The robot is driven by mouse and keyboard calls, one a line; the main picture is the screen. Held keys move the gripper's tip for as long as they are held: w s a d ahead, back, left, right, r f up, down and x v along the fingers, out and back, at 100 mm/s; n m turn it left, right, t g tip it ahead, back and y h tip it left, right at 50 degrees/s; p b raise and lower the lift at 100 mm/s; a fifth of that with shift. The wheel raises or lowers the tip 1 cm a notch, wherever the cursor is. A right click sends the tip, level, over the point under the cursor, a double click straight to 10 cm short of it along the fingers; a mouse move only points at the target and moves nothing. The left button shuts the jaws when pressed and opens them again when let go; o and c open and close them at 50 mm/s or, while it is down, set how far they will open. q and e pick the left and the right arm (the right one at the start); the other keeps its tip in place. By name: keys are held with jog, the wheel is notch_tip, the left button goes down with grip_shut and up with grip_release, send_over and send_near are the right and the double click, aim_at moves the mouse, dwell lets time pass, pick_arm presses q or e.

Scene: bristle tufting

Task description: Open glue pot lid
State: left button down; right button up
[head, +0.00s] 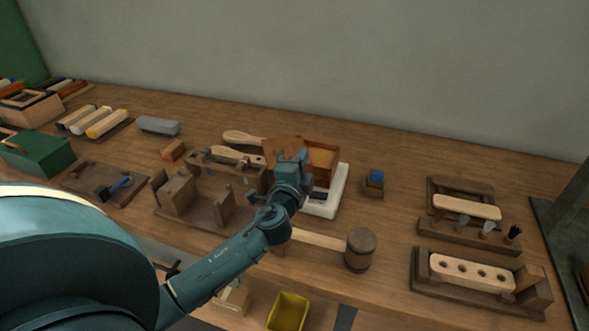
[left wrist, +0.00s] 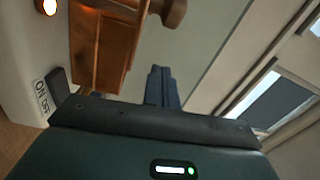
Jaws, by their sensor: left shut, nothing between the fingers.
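The glue pot is a copper-brown box (head: 328,172) on a white base (head: 341,190). Amber glue (head: 322,158) shows inside its open top. The brown lid (head: 283,150) appears swung open at the pot's left side, partly hidden by my gripper. In the left wrist view the copper body (left wrist: 100,45) is close up, with a brown round knob (left wrist: 172,12) by the top edge. My left gripper (head: 302,156) is at the pot's front left; its fingers (left wrist: 160,85) are shut and empty, close beside the copper. I cannot tell whether they touch it. My right gripper is not in view.
The white base carries an ON/OFF switch (left wrist: 56,88) and a lit orange lamp (left wrist: 48,6). A wooden mallet (head: 360,248) lies in front. A small block with a blue top (head: 375,178) stands to the right. Brushes (head: 240,137) and wooden fixtures (head: 176,192) are to the left.

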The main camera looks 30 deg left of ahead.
pick_arm(q)
jog(key=shift+a+f+p, duration=0.2)
jog(key=shift+a+p, duration=0.1)
jog(key=shift+a, duration=1.65)
